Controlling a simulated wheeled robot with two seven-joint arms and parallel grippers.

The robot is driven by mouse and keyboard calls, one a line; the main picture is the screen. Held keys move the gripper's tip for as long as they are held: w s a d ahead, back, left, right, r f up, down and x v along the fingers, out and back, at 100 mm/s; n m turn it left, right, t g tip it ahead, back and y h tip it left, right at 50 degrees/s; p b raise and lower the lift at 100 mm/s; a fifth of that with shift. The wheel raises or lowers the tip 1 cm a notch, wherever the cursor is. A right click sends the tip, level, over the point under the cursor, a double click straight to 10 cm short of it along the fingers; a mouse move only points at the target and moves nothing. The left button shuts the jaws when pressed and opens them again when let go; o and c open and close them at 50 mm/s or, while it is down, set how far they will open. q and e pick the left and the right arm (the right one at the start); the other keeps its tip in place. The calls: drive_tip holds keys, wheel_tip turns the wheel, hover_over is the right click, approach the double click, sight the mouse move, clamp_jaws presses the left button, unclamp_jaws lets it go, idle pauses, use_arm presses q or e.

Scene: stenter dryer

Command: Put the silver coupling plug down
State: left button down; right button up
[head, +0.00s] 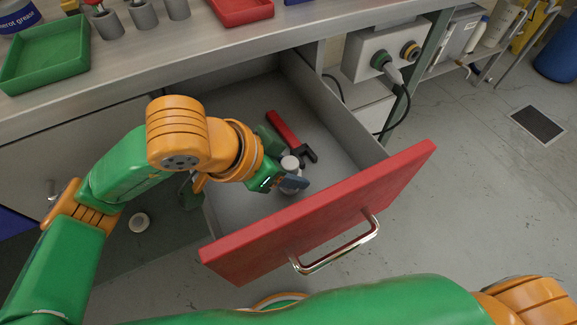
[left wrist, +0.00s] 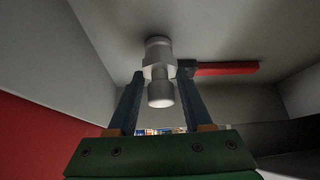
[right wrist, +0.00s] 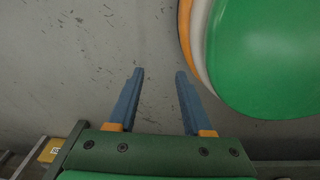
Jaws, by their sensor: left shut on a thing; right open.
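The silver coupling plug (left wrist: 160,90) is between the two fingers of my left gripper (left wrist: 161,88), which is shut on it. In the head view the plug (head: 290,163) is a pale cylinder at the fingertips of my left gripper (head: 285,172), inside the open drawer (head: 239,203). The drawer has a red front. In the left wrist view the plug's far end is close to the grey drawer floor; I cannot tell whether it touches. My right gripper (right wrist: 158,98) is open and empty over the grey floor.
A red-handled tool (head: 284,129) lies in the drawer just behind the plug. The red drawer front (head: 325,213) with its metal handle (head: 340,247) stands toward me. A green tray (head: 45,52) and grey cylinders are on the bench.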

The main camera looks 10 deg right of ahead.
use_arm(q)
drive_tip(key=shift+f, duration=0.15)
drive_tip(key=shift+c, duration=1.6)
unclamp_jaws()
use_arm(e)
drive_tip(key=shift+w+d+f, duration=0.1)
drive_tip(key=shift+d, duration=0.1)
use_arm(q)
drive_tip(key=shift+r+p, duration=0.4)
drive_tip(key=shift+r, duration=0.1)
drive_tip(key=p+v, duration=0.1)
drive_tip(key=v, duration=1)
drive_tip(key=shift+a, duration=0.3)
use_arm(e)
drive_tip(key=shift+s+a+r, duration=0.75)
drive_tip(key=shift+s+r, duration=0.15)
drive_tip(key=shift+r, duration=0.1)
use_arm(q)
drive_tip(key=shift+s+r, duration=0.1)
drive_tip(key=shift+s, duration=0.05)
